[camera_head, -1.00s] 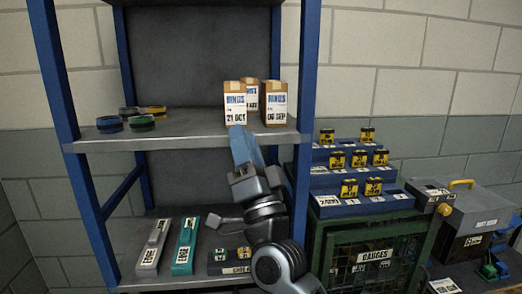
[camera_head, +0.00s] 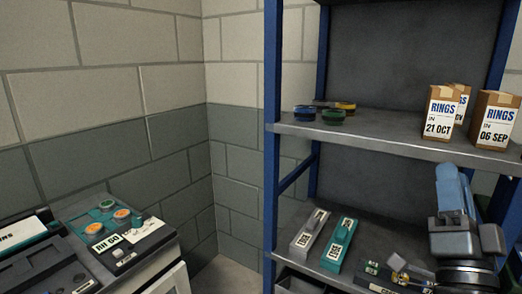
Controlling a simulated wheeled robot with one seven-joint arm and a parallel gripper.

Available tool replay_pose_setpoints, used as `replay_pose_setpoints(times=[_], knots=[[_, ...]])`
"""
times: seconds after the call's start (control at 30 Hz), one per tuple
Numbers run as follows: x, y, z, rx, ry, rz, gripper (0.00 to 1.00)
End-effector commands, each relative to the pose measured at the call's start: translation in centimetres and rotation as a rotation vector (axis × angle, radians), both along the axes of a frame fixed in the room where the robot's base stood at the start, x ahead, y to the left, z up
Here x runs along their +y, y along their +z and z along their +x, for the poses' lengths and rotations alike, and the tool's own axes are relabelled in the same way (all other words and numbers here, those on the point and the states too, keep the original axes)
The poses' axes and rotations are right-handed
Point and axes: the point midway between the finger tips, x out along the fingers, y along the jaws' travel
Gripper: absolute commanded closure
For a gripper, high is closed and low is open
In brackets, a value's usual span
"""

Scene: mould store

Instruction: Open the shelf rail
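The blue-posted shelf unit (camera_head: 272,120) stands at the right in the head view. Its grey upper shelf (camera_head: 385,140) has a plain front edge, and I cannot pick out a separate rail. My gripper (camera_head: 453,175) is at the lower right, its blue fingers pointing up, below the upper shelf in the picture. The fingers overlap from this side, so their opening does not show. No held thing is visible. Cardboard ring boxes marked 21 OCT (camera_head: 440,118) and 06 SEP (camera_head: 496,122) stand on the upper shelf, with a third behind.
Small coloured rings (camera_head: 333,116) lie at the upper shelf's left. A grey holder (camera_head: 310,232) and a teal holder (camera_head: 342,244) lie on the lower shelf. A cluttered bench (camera_head: 165,250) stands at lower left. A floor gap (camera_head: 222,272) shows between bench and shelf.

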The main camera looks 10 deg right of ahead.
Motion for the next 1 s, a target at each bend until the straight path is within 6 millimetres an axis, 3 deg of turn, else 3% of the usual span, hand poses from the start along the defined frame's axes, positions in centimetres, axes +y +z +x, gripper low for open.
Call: replay_pose_setpoints(times=[0.2, 0.5, 0.8, 1.0], knots=[[3.3, -7.3, -4.5, 0.195, -0.008, -0.045, 0.66], [7.3, -15.2, -13.0, 0.479, 0.001, -0.162, 0.66], [10.1, -20.0, -22.8, 0.757, 0.046, -0.328, 0.66], [11.1, -21.4, -29.2, 0.927, 0.092, -0.462, 0.66]])
